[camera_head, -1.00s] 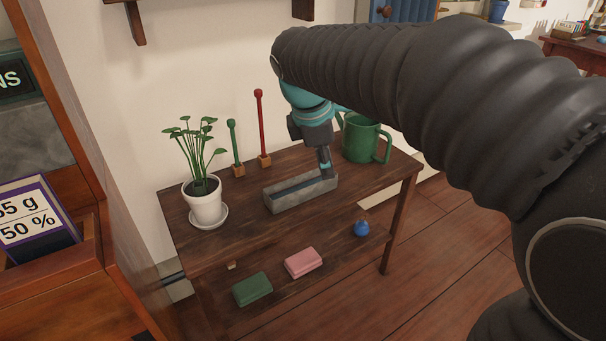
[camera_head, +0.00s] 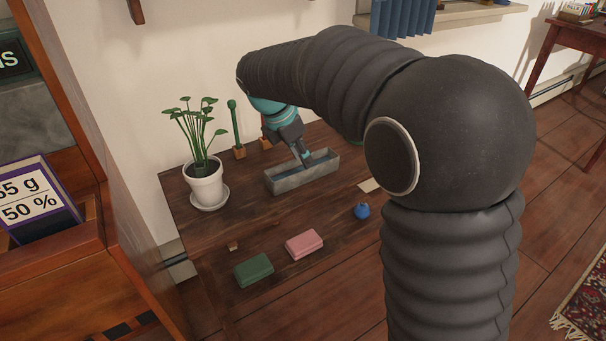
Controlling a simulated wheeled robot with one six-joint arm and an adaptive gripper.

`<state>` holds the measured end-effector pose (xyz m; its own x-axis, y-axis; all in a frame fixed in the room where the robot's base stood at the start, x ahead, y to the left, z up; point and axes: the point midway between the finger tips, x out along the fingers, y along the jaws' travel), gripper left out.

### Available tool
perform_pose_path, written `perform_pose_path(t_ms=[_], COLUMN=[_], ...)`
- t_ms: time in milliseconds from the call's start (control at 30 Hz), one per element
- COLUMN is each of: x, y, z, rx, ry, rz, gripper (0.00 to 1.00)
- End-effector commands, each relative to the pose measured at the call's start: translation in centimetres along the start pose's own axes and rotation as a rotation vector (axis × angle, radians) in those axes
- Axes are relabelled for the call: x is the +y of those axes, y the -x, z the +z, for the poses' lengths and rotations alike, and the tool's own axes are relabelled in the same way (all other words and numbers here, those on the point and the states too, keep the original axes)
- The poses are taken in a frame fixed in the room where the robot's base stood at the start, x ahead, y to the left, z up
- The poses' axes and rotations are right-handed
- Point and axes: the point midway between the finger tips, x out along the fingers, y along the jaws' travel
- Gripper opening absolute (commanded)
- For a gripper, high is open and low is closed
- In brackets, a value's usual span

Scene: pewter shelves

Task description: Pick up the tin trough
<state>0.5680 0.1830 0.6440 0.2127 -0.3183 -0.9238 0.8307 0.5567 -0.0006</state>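The tin trough (camera_head: 290,184) is a long grey open box standing on the dark wooden table. My gripper (camera_head: 305,160) points down at the trough, its tips at or just inside the trough's right half. The finger gap is too small and turned too far to show whether the fingers are apart or closed on a wall. The trough looks level, and I cannot see any gap under it.
A potted plant (camera_head: 205,185) stands left of the trough, a green post (camera_head: 236,130) behind it. A green block (camera_head: 254,270), a pink block (camera_head: 304,244) and a blue ball (camera_head: 361,211) lie in front. The table (camera_head: 220,235) is bare between them and the trough.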

Motion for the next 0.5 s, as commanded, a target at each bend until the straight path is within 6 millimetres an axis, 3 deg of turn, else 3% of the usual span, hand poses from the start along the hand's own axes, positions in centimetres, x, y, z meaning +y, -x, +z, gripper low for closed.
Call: perform_pose_path(t_ms=[233,500], x=[-0.1,-0.2], y=[-1.4,-5.0], z=[-0.1,-0.3], rx=[0.0,0.0], ry=[0.0,-0.002], rz=[-0.002,-0.002], gripper=[0.32,0.32])
